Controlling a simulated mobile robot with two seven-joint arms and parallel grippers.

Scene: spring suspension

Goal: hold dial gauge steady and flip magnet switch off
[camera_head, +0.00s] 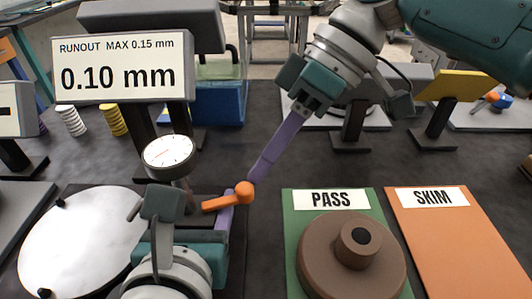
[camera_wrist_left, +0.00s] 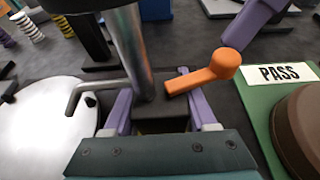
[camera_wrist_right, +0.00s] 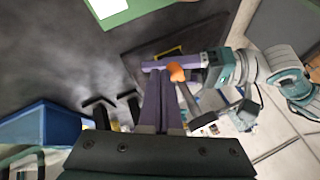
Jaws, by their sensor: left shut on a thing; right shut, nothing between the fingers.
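The dial gauge (camera_head: 169,155) stands upright with its round white face above a metal post (camera_wrist_left: 128,45). Its dark magnet base (camera_wrist_left: 160,122) sits between the purple fingers of my left gripper (camera_wrist_left: 157,108), which is shut on it. The left gripper (camera_head: 203,212) also shows in the head view, its hand partly covering the base. The orange magnet switch lever (camera_head: 228,198) sticks out to the right of the base, its round knob at the far end. My right gripper (camera_head: 253,178) is shut and empty, its fingertips at the knob. The right wrist view shows the orange knob (camera_wrist_right: 177,72) beside those fingertips.
A silver disc (camera_head: 75,245) lies left of the gauge. A brown hub part (camera_head: 350,262) sits on the green PASS mat (camera_head: 292,225), with the orange SKIM mat (camera_head: 440,245) to its right. A display (camera_head: 120,68) reading 0.10 mm stands behind.

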